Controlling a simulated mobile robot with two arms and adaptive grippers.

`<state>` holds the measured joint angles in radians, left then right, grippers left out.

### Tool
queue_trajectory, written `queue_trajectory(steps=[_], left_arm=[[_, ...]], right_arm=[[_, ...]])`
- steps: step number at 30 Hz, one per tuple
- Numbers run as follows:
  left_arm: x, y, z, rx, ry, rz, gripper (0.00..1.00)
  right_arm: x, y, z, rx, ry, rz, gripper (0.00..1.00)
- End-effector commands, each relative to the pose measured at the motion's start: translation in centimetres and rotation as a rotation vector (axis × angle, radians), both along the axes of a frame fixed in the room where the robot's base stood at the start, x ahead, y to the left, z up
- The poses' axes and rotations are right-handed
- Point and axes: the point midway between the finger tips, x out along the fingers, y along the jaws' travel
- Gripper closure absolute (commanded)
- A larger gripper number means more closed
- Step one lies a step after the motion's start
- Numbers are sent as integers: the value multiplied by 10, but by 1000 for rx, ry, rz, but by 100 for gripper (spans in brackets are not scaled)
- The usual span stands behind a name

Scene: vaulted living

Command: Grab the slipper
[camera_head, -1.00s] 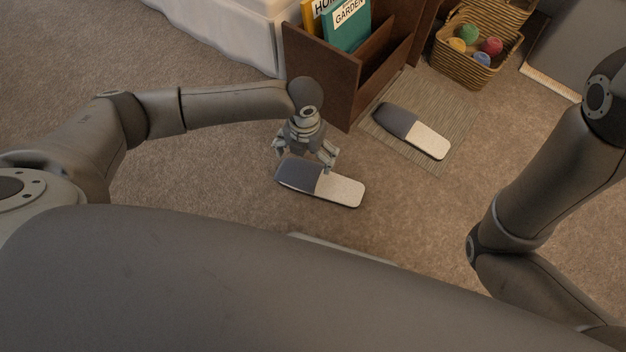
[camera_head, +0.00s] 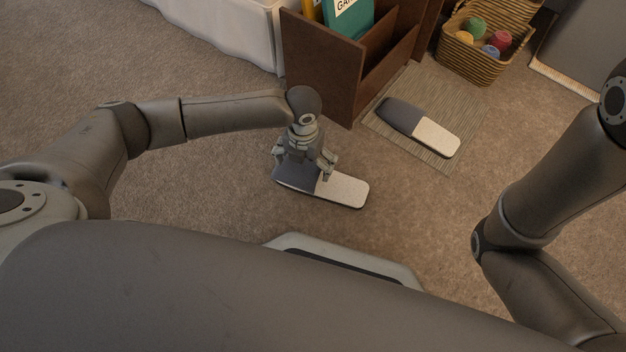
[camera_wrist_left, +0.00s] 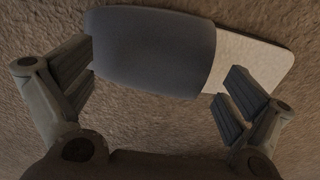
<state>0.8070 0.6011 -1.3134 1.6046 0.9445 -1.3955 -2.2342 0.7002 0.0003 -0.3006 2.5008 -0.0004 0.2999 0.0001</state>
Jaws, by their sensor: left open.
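A slipper (camera_head: 342,189) with a dark grey toe cover and a pale sole lies on the carpet below my left gripper (camera_head: 303,168). In the left wrist view the grey cover of the slipper (camera_wrist_left: 155,50) lies just beyond and between the open fingers (camera_wrist_left: 160,90), with the pale sole to the right. The left gripper is open, with nothing held; whether a finger touches the slipper I cannot tell. A second, matching slipper (camera_head: 436,137) lies on a striped mat (camera_head: 388,130) further right. My right gripper is out of view.
A brown wooden rack (camera_head: 322,70) holding books stands just behind the left gripper. A wicker basket (camera_head: 468,62) with several coloured balls is at the back right. A white draped piece of furniture (camera_head: 235,35) is at the back. Open carpet (camera_head: 220,190) lies to the left.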

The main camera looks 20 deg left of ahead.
Motion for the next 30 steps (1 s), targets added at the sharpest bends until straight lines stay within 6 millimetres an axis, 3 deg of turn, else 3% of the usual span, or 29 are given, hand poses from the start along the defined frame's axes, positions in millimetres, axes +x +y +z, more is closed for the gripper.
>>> queue_trajectory(steps=[6, 24, 30], left_arm=[[0, 0, 0, 0, 0, 0, 0], [0, 1, -1, 3, 1, 2, 76], [0, 3, -1, 5, 1, 2, 77]], right_arm=[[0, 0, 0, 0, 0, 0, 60], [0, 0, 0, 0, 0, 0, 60], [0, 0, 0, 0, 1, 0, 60]])
